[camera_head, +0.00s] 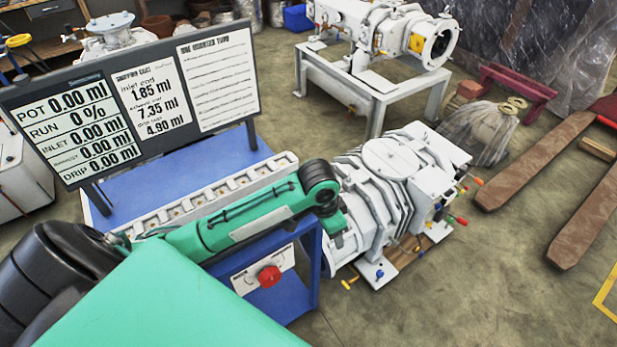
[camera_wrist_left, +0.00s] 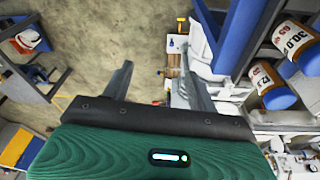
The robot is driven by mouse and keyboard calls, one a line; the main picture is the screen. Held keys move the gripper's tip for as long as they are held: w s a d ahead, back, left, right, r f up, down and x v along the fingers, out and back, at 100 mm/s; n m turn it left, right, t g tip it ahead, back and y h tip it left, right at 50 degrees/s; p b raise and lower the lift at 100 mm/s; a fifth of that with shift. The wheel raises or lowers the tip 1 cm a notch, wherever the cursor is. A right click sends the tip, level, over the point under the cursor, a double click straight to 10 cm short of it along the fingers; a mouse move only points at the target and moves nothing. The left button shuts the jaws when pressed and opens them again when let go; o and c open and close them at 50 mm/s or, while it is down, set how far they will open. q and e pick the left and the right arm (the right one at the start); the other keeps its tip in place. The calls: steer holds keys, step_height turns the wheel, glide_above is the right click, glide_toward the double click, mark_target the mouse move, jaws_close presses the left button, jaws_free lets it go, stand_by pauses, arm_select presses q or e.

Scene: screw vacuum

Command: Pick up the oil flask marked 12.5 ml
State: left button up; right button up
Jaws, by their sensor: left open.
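Two amber flasks with white labels and blue ends show at the right of the left wrist view. The upper flask (camera_wrist_left: 292,42) reads about 30.0. The label of the lower flask (camera_wrist_left: 265,78) is partly cut off and seems to start with 12; I cannot read it fully. My left gripper (camera_wrist_left: 156,55) is open and empty, with both flasks off to the right of its fingers. In the head view I cannot make out its fingertips or the flasks; my green left arm covers part of the blue bench. My right gripper is not in view.
A blue bench (camera_head: 178,172) carries a white slotted rail (camera_head: 215,196) and a board (camera_head: 135,105) with ml readings. A red knob (camera_head: 269,276) is on the bench front. A white vacuum pump (camera_head: 385,190) stands beside it. Floor at the right is partly clear.

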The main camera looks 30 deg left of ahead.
arm_select(q)
steer(key=w+a+r+n+g+y, duration=0.2)
steer(key=w+a+r, duration=0.85)
steer(key=a, duration=0.35)
steer(key=f, duration=0.4)
steer(key=f+p, duration=0.1)
steer(key=f, duration=0.1)
steer(key=shift+s+f, duration=0.35)
step_height(320, 180, down, 4)
steer(key=shift+s+f+p, duration=0.1)
steer(key=shift+p, duration=0.8)
steer(key=shift+f, duration=0.55)
steer(key=c, duration=1.1)
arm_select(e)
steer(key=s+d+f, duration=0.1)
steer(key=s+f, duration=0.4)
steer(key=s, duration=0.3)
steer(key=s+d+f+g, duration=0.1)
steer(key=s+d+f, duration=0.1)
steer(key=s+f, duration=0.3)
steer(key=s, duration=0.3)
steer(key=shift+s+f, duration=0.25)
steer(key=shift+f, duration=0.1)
arm_select(q)
steer(key=shift+r, duration=0.15)
